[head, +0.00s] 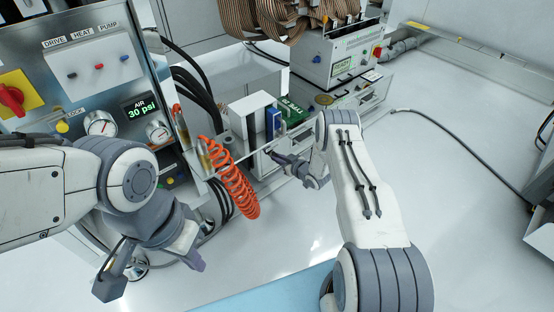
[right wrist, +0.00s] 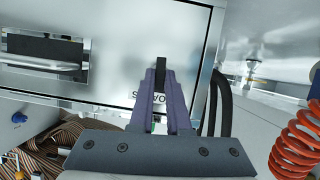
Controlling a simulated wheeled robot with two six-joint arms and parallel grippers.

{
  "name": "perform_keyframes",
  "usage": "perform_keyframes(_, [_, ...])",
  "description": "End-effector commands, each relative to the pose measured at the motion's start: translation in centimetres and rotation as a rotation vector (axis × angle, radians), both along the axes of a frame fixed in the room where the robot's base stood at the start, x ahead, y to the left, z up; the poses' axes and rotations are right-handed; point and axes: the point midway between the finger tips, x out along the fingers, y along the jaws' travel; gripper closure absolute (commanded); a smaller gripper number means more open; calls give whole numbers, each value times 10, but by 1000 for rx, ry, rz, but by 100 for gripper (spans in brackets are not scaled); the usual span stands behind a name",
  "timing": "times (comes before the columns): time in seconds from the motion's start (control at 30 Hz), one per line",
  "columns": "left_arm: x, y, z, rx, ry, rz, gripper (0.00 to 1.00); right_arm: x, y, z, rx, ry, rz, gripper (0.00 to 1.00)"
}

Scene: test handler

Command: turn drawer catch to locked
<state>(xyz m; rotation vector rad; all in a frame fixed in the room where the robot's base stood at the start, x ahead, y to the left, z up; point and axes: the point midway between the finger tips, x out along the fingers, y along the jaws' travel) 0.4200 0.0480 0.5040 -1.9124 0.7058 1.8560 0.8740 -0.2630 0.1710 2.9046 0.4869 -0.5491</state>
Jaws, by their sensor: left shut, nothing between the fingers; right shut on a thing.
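In the right wrist view the drawer catch (right wrist: 161,68) is a small black tab on a pale metal drawer front (right wrist: 120,45). My right gripper (right wrist: 160,78) is shut on it, with its purple fingers on either side. The catch runs upright in that picture, in line with the fingers. Upside-down lettering on the front is partly covered by the fingers. My left gripper (head: 198,264) is shut and empty, low over the floor at left.
A recessed handle (right wrist: 42,66) is beside the catch. An orange coiled hose (head: 236,180) hangs between my two grippers. A control panel (head: 75,75) with knobs and gauges stands at left, and a white instrument box (head: 338,60) behind. The floor at right is mostly clear, with a cable.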

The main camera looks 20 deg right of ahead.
Motion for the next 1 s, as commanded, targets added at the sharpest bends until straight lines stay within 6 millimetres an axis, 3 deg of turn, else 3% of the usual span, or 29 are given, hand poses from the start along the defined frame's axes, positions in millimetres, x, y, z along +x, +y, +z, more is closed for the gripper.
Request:
perform_keyframes(0.77, [0, 0, -2, 0, 0, 0, 100, -2, -3, -5, 90, 47, -8, 100])
perform_keyframes(0.8, [0, 0, -2, 0, 0, 0, 100, -2, -3, -5, 91, 46, -8, 70])
perform_keyframes(0.83, [0, 0, -2, 0, 0, 0, 100, -2, -3, -5, 91, 46, -8, 58])
perform_keyframes(1.0, [0, 0, -2, 0, 0, 0, 100, -1, -1, -3, 90, 42, -3, 55])
